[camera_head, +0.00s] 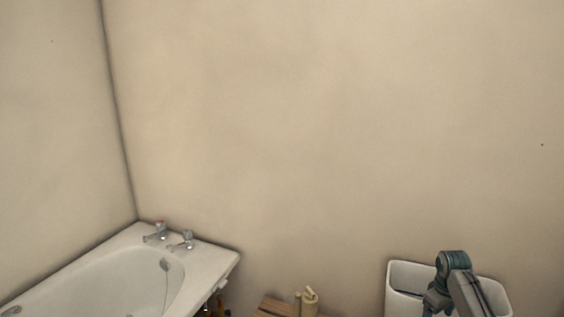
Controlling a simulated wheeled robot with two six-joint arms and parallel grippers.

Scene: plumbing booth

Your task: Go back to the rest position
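Part of one of my arms shows at the lower right, grey with a dark green joint, in front of a white basin (405,272). The frame's lower edge cuts this arm off, and no fingertips can be made out. My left gripper is out of the picture, and no arm comes in from the left. I cannot see whether either gripper holds anything.
A white bathtub (212,262) with two chrome taps (187,240) stands in the left corner. A wooden surface (272,307) with beige pipe pieces (309,300) shows at the bottom middle. Bare beige wall (330,130) fills the rest.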

